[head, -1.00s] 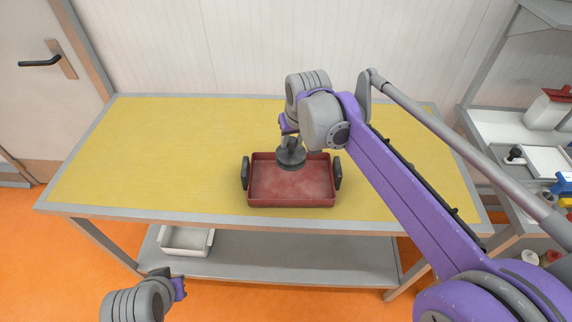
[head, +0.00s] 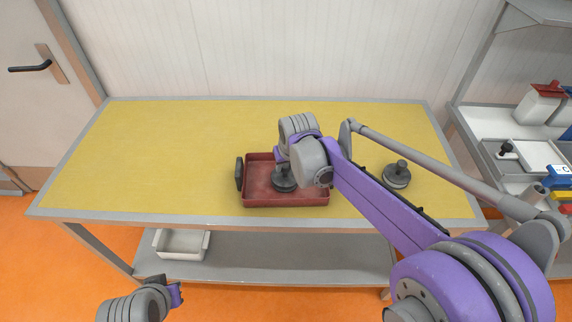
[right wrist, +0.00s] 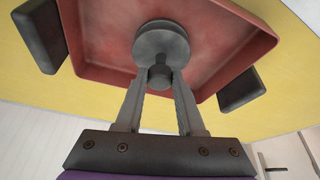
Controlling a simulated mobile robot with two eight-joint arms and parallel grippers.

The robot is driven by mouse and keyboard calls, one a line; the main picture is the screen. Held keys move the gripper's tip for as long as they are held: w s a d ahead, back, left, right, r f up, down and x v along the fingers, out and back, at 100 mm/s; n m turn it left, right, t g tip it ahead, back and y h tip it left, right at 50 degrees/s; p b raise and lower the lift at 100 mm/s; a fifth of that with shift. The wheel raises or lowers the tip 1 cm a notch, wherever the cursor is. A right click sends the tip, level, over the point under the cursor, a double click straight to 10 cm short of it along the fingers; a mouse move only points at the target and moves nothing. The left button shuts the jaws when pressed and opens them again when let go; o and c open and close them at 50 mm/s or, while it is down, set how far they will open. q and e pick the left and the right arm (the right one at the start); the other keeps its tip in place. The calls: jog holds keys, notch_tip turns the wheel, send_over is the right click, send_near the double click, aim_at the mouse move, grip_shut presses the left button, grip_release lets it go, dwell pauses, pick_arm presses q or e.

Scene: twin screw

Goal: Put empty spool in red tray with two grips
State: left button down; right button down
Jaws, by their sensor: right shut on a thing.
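The red tray (head: 262,199) sits on the yellow table top, with a black handle on each short side. A dark grey spool (head: 284,184), a round disc with a knob, is inside its outline. My right gripper (right wrist: 159,82) is shut on the spool's knob; in the right wrist view the spool's disc (right wrist: 160,38) lies over the tray floor. I cannot tell whether the disc touches the floor. In the head view the right fingers are mostly hidden by the wrist. My left gripper (head: 176,294) is low at the left, in front of the table; its fingers are not clear.
A second, similar dark grey spool (head: 397,177) stands on the table (head: 140,150) right of the tray, behind my right arm. A white bin (head: 182,244) is on the lower shelf. The table's left half is clear.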

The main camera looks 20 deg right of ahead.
jog(key=shift+f, duration=0.15)
jog(key=c, duration=0.5)
grip_release()
jog(key=v, duration=1.1)
jog(key=shift+t, duration=0.6)
jog(key=s+d+f, duration=0.1)
jog(key=s+f, duration=0.3)
jog(key=s, duration=0.3)
jog(key=s+d+f, duration=0.1)
jog(key=s+f, duration=0.3)
jog(key=s, duration=0.3)
jog(key=s+d+f, duration=0.1)
jog(key=s+f, duration=0.2)
jog(key=s, duration=0.4)
jog(key=shift+f, duration=0.4)
jog(key=shift+c, duration=0.2)
